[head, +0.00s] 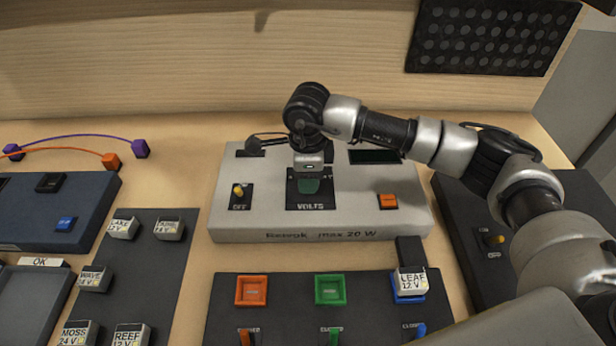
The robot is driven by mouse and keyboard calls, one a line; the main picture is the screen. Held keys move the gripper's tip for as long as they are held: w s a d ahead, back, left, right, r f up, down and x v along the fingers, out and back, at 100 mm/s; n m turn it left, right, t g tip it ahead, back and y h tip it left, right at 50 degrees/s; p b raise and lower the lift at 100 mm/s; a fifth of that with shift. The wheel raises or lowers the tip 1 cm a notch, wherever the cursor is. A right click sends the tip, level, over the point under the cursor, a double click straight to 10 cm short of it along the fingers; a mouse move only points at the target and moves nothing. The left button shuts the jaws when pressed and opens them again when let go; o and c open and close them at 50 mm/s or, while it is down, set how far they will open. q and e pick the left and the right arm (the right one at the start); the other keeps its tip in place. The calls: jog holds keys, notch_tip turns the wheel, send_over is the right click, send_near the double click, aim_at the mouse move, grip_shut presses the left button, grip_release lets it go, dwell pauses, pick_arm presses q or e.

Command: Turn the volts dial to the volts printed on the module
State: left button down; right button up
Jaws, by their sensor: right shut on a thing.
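The grey console (410,222) stands in the middle of the table, its front lettered "max 20 W". The volts dial (309,187) is greenish and sits on a black plate marked "VOLTS". My right gripper (308,178) points down over the dial and is shut on it. The wrist hides the dial's upper part and its scale, so I cannot read the setting. A module (411,281) labelled "LEAF 12 V" sits in the blue socket at the front right. My left gripper is not in view.
Orange (251,291) and green (330,290) sockets on the front black panel look empty. More modules, such as "REEF 12 V" (131,336) and "MOSS 24 V" (79,334), stand on a dark mat at the left. The console has a toggle (239,191) and an orange button (388,201).

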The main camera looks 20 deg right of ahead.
jog(key=shift+w+r, duration=0.1)
dwell(0.3)
jog(key=o, duration=0.9)
notch_tip(320, 180, up, 11)
jog(key=b, duration=0.2)
